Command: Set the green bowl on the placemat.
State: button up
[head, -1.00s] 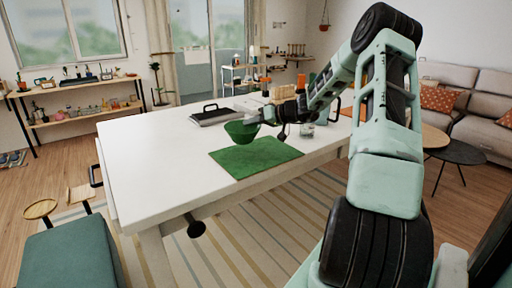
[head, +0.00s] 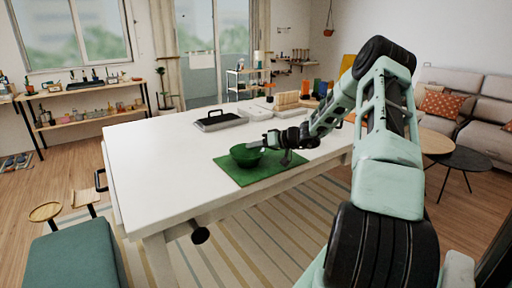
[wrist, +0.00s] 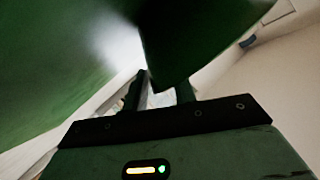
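The green bowl (head: 245,157) is upright over the left part of the green placemat (head: 240,177) on the white table. It looks to be resting on the mat or just above it; I cannot tell which. My gripper (head: 268,145) is at the bowl's right rim, and its fingers appear closed on that rim. In the wrist view the dark green bowl wall (wrist: 205,40) fills the upper middle, coming down between the gripper fingers (wrist: 160,95). The green surface at the left is blurred and close.
A grey tray with a black handle (head: 218,120) lies behind the bowl on the white table (head: 150,160). Several other items, with a wooden rack (head: 287,100), stand at the table's far end. The table's left part is clear. A teal bench (head: 75,255) is at the front left.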

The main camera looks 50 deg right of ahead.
jog(key=shift+r, duration=0.1)
jog(key=b+v, duration=0.1)
jog(key=v, duration=1.1)
jog(key=shift+b, duration=0.4)
jog(key=shift+s, duration=0.1)
